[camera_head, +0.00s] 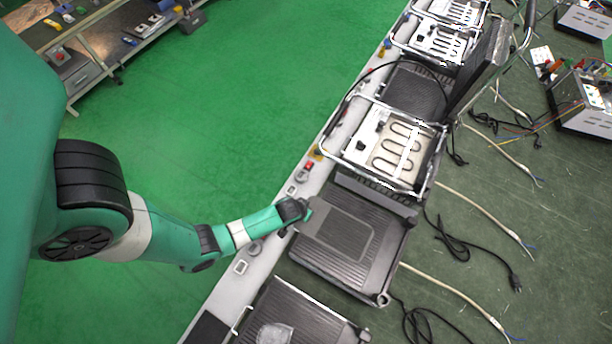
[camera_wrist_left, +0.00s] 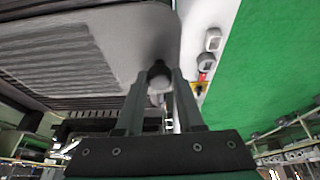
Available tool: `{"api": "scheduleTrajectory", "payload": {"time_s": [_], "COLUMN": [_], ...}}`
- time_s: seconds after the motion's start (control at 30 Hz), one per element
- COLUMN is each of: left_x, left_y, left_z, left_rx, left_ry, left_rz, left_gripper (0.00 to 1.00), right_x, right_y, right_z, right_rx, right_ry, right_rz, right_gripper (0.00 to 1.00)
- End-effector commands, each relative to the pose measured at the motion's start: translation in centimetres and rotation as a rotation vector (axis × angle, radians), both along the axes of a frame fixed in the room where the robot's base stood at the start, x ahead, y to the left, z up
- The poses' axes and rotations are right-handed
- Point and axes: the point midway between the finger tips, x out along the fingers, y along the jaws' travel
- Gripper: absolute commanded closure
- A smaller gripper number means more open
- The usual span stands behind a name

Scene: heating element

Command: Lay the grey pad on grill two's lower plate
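The grey pad (camera_head: 343,233) is a flat rectangle with a darker middle. It lies over the ribbed dark lower plate (camera_head: 372,268) of an open grill in the head view; whether it touches the plate everywhere I cannot tell. My left gripper (camera_head: 305,210) is at the pad's upper-left edge. The fingertips are partly hidden. My right gripper is in neither view.
Another grill with an exposed heating coil (camera_head: 392,152) stands above this one, and another dark plate (camera_head: 290,315) lies below it. Pale and black cables (camera_head: 470,245) lie to the right. A light rail (camera_head: 245,262) with switches borders the green floor.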

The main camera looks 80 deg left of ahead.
Motion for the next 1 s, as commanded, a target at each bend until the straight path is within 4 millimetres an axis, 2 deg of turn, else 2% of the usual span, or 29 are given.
{"api": "scheduleTrajectory", "payload": {"time_s": [0.03, 0.13, 0.17, 0.5, 0.63, 0.8, 1.0], "left_x": [0.0, 0.0, 0.0, 0.0, -0.5, -1.7, -2.8], "left_y": [0.0, 0.0, 0.0, 0.0, -0.5, -1.4, -2.5], "left_z": [0.0, 0.0, 0.0, 0.6, 2.7, 6.6, 10.1], "left_rx": [0.0, 0.0, 0.0, 0.0, 0.0, 0.0, 0.0], "left_ry": [0.0, 0.0, 0.0, -0.001, -0.001, 0.0, 0.0], "left_rz": [0.0, 0.0, 0.0, 0.0, 0.0, -0.002, -0.001], "left_gripper": [0.55, 0.37, 0.34, 0.34, 0.34, 0.34, 0.34], "right_x": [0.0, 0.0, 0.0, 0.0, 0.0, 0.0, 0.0], "right_y": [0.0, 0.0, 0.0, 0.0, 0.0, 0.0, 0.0], "right_z": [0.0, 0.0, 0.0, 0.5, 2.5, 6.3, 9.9], "right_rx": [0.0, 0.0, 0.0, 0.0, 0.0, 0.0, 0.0], "right_ry": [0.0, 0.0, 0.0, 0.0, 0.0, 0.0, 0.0], "right_rz": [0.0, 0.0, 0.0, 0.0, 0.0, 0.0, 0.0], "right_gripper": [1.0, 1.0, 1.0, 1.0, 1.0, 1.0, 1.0]}}
